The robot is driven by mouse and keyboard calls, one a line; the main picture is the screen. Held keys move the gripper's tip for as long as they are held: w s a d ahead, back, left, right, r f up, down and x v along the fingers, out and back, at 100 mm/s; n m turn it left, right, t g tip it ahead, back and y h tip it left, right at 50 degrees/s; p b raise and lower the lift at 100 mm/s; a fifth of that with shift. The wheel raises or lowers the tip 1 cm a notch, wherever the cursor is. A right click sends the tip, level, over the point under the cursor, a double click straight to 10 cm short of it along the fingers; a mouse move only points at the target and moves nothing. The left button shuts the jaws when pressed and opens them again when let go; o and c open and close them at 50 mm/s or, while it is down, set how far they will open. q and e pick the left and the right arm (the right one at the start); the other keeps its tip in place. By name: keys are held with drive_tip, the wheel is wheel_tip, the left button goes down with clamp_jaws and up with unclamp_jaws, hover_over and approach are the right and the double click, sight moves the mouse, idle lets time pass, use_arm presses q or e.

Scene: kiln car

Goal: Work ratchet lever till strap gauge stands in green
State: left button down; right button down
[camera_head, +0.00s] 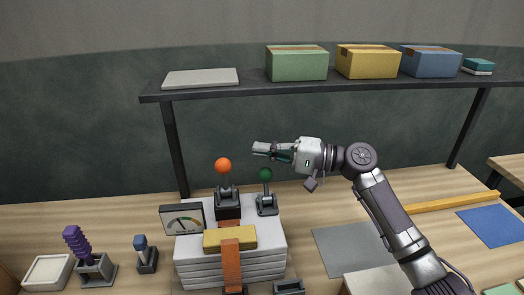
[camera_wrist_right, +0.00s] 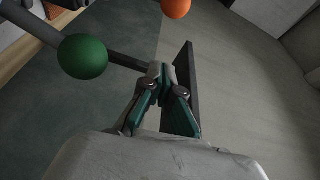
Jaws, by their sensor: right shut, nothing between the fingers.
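A lever with an orange ball knob (camera_head: 223,166) stands on a dark ratchet block (camera_head: 228,205) on the white stack. A second lever with a green ball knob (camera_head: 265,174) stands to its right. The strap gauge (camera_head: 183,219) is a dark-framed dial left of the block; its needle is too small to read. An orange strap (camera_head: 231,262) runs down the front. My right gripper (camera_head: 257,148) is shut and empty, above the green knob and right of the orange one. The right wrist view shows its closed fingers (camera_wrist_right: 160,72), the green knob (camera_wrist_right: 83,56) and the orange knob (camera_wrist_right: 176,8).
A yellow block (camera_head: 216,240) lies on the white stack (camera_head: 190,272). A purple-handled lever (camera_head: 76,241), a blue-knobbed lever (camera_head: 141,242) and a white tray (camera_head: 46,290) stand at left. A dark shelf (camera_head: 330,88) with boxes spans the back. A grey mat (camera_head: 335,250) lies at right.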

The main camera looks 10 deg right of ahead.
sight(224, 176)
drive_tip(key=a+p, duration=0.1)
drive_tip(key=a, duration=0.1)
drive_tip(key=a+p, duration=0.1)
drive_tip(key=a, duration=0.1)
drive_tip(key=s+a+p, duration=0.1)
drive_tip(key=a+p, duration=0.1)
drive_tip(key=a, duration=0.1)
drive_tip(key=shift+s+d, duration=0.1)
drive_tip(key=shift+s, duration=0.2)
drive_tip(key=shift+f, duration=0.1)
drive_tip(key=shift+w, duration=0.1)
